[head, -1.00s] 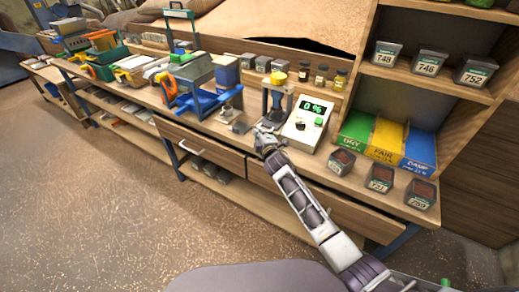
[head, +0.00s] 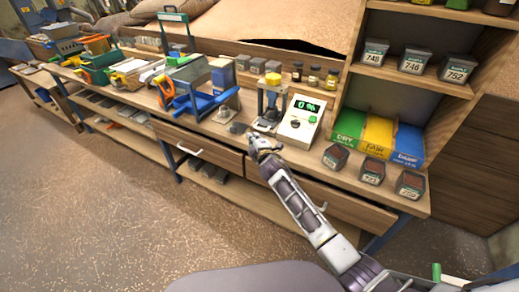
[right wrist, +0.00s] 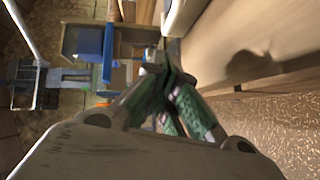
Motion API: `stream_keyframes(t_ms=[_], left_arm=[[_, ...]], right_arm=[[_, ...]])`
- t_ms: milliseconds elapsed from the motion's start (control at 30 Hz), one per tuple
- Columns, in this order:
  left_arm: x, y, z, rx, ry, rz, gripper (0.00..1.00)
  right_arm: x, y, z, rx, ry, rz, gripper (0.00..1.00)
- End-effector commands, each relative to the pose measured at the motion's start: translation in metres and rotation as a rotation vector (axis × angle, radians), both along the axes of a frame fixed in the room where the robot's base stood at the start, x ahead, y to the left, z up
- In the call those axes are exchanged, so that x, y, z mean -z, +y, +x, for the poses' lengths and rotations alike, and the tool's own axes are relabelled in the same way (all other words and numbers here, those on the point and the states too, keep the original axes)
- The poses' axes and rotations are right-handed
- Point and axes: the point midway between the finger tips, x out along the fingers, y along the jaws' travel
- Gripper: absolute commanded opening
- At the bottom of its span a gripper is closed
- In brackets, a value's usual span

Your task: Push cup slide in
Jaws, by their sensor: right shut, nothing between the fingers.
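The small press (head: 271,98) with a yellow top stands on the bench left of the white meter (head: 300,121), whose display reads 0 %. I cannot clearly pick out the cup slide at the press's base. My right gripper (head: 256,142) is at the bench's front edge, just in front of the press base. It is shut and empty; its green-padded fingers (right wrist: 166,76) meet in the right wrist view. I cannot tell whether the fingertips touch the press. My left gripper is not in view.
A small dark grey piece (head: 237,127) lies on the bench left of the press. A blue-framed device (head: 200,90) stands farther left. Dark sample cups (head: 372,170) and the green, yellow and blue bins (head: 378,136) are at the right. A drawer (head: 198,148) lies below the bench top.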

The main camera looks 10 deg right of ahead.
Motion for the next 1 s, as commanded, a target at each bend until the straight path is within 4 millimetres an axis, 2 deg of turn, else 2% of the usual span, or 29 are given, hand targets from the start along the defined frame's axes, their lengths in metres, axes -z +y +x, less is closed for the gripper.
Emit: stream_keyframes(t_ms=[200, 500, 1000], left_arm=[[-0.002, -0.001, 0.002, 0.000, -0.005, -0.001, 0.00], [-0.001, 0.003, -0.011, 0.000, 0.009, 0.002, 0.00], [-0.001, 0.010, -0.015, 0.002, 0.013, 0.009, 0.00]], right_arm=[[-0.003, -0.002, -0.014, -0.001, 0.000, 0.000, 0.00], [-0.007, -0.008, -0.041, -0.001, 0.000, 0.000, 0.00], [-0.013, -0.015, -0.082, -0.001, 0.001, 0.000, 0.00]])
